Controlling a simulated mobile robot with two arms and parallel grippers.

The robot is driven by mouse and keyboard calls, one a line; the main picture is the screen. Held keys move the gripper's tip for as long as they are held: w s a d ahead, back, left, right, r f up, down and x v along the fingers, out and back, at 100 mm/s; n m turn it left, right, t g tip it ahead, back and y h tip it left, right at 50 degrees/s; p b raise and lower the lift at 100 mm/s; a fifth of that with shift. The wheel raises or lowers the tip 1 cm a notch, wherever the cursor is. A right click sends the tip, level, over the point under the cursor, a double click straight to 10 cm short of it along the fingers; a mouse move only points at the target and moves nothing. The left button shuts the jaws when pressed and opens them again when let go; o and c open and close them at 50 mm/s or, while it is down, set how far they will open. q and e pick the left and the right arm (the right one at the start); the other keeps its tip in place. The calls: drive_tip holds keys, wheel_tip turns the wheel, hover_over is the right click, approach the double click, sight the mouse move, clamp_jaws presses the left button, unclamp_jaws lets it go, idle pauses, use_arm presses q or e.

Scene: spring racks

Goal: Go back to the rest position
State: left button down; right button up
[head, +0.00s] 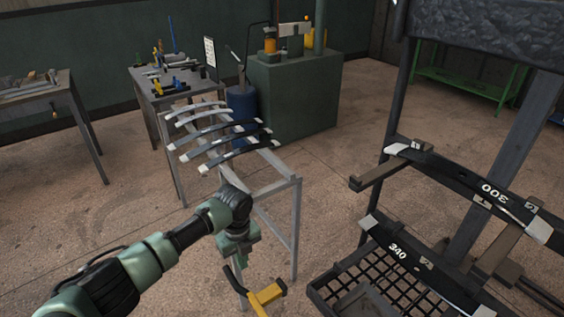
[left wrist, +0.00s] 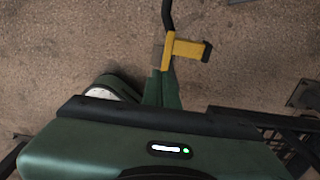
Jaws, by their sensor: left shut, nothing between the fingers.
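My left gripper (head: 240,260) hangs low in the lower middle of the head view, in front of a grey metal rack (head: 297,235). It is shut with nothing between its fingers. Its green fingers also show in the left wrist view (left wrist: 160,88), with their tips overlapping a yellow and black part (left wrist: 188,48). That yellow part shows in the head view (head: 266,296) just below the gripper; I cannot tell whether they touch. Several curved dark spring leaves (head: 215,133) with pale ends lie across the grey rack. My right gripper is not in view.
At right a dark rack holds leaves marked 300 (head: 480,190) and 340 (head: 415,262), above a mesh basket (head: 335,290). Behind stand a tool table (head: 150,93), a blue drum (head: 243,103) and a green cabinet (head: 300,95). Open floor (head: 100,215) lies at left.

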use_arm(q)
drive_tip(key=s+a+f+n, duration=0.1)
drive_tip(key=s+f+n, duration=0.45)
drive_tip(key=f, duration=0.45)
drive_tip(key=s+a+f+n+t+h, duration=0.1)
drive_tip(key=s+a+f+n, duration=0.1)
drive_tip(key=s+f+n, duration=0.55)
drive_tip(key=s+a+f+n, duration=0.15)
drive_tip(key=s+f, duration=0.25)
drive_tip(key=f, duration=0.7)
drive_tip(key=s+a+f+n, duration=0.2)
drive_tip(key=s+f+n, duration=0.2)
drive_tip(key=s, duration=0.7)
drive_tip(key=s+a+f+n, duration=0.2)
drive_tip(key=s+f+n, duration=0.2)
drive_tip(key=s, duration=0.7)
drive_tip(key=s+a+f+n+y, duration=0.1)
drive_tip(key=s+a+f+n, duration=0.1)
drive_tip(key=s, duration=0.9)
drive_tip(key=shift+s+a+f+n, duration=0.15)
drive_tip(key=shift+s+f+n, duration=0.25)
drive_tip(key=shift+f+n, duration=0.55)
